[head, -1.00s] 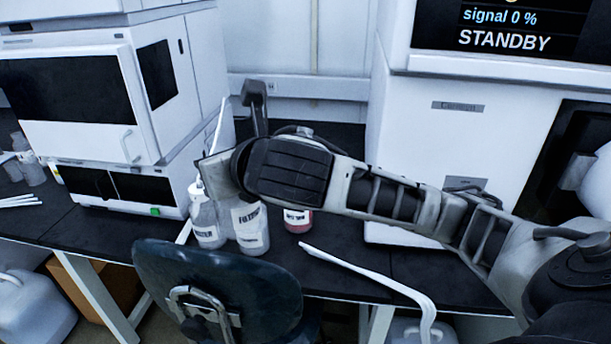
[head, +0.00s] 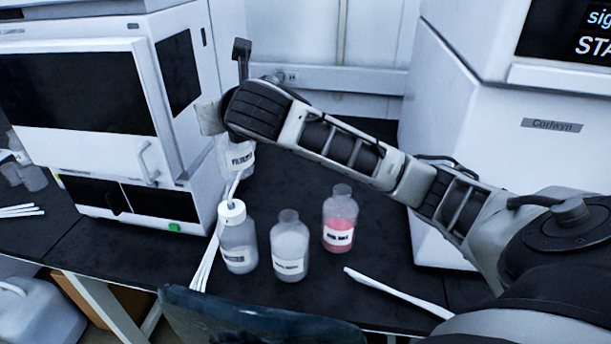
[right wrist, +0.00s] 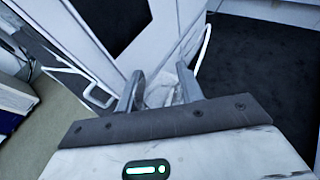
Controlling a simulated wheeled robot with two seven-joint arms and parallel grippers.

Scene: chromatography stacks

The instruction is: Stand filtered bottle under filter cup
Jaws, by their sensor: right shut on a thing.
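My right gripper (right wrist: 158,92) is shut on the filtered bottle (head: 239,158), a pale translucent bottle with a white label starting "FILT". In the head view it hangs below my right wrist, beside the left instrument; my arm hides its top and the fingers. In the right wrist view a whitish translucent part of the bottle (right wrist: 162,90) shows between the fingers. I cannot make out the filter cup in either view. My left gripper is not in view.
A white-capped bottle with a tube (head: 238,245), a cloudy labelled bottle (head: 289,248) and a bottle of red liquid (head: 339,222) stand on the black bench. White instruments (head: 165,110) flank it. White strips (head: 398,292) lie at the front, near a chair back (head: 250,325).

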